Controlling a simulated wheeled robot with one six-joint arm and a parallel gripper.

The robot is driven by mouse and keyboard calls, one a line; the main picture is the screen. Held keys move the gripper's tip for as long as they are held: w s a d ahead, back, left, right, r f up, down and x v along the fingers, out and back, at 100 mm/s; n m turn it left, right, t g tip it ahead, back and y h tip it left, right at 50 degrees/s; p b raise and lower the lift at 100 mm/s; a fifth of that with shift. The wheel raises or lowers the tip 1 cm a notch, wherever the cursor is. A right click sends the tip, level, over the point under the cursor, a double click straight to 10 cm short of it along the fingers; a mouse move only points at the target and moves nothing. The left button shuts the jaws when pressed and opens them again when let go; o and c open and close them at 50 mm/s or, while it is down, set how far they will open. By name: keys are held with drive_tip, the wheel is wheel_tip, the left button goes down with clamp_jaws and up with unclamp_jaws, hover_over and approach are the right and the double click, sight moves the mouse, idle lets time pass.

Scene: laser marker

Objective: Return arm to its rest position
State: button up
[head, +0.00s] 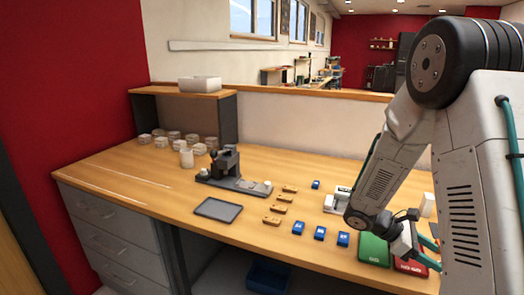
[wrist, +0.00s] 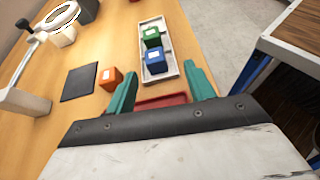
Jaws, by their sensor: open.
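My arm reaches in from the right in the head view, bent down over the right end of the wooden workbench (head: 120,172). My gripper (head: 429,252) is low beside the red tray (head: 408,267) and green tray (head: 373,250). In the wrist view its two teal fingers stand wide apart, and my gripper (wrist: 161,84) is open with nothing held. Part of a red tray (wrist: 162,101) shows between the fingers. A pale tray (wrist: 172,68) with a green block (wrist: 152,38) and a blue block (wrist: 156,61) lies beyond. An orange block (wrist: 110,79) sits to its left.
A dark press-like device (head: 226,165) stands mid-bench behind a dark flat tray (head: 218,209). Several brown blocks (head: 283,198) and blue blocks (head: 320,233) lie nearer my arm. A white device (head: 337,202) is close to my arm.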

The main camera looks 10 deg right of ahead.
drive_tip(key=s+a+m+y, duration=0.1)
drive_tip(key=s+a+m+g+y, duration=0.1)
drive_tip(key=s+a, duration=0.1)
drive_tip(key=shift+s+a+r+m, duration=0.1)
drive_tip(key=shift+s+r+m, duration=0.15)
drive_tip(key=shift+m, duration=0.15)
drive_tip(key=s+a+r+m+t+y, duration=0.4)
drive_tip(key=s+a+r, duration=0.2)
drive_tip(key=a+r, duration=0.2)
drive_tip(key=s+a+r+m+t+y, duration=0.4)
drive_tip(key=a+r, duration=0.5)
drive_tip(key=a, duration=0.3)
drive_tip(key=shift+s+a+r+t+y, duration=0.15)
drive_tip(key=shift+s+a+t+y, duration=0.3)
drive_tip(key=shift+s+t, duration=0.5)
drive_tip(key=shift+s, duration=0.15)
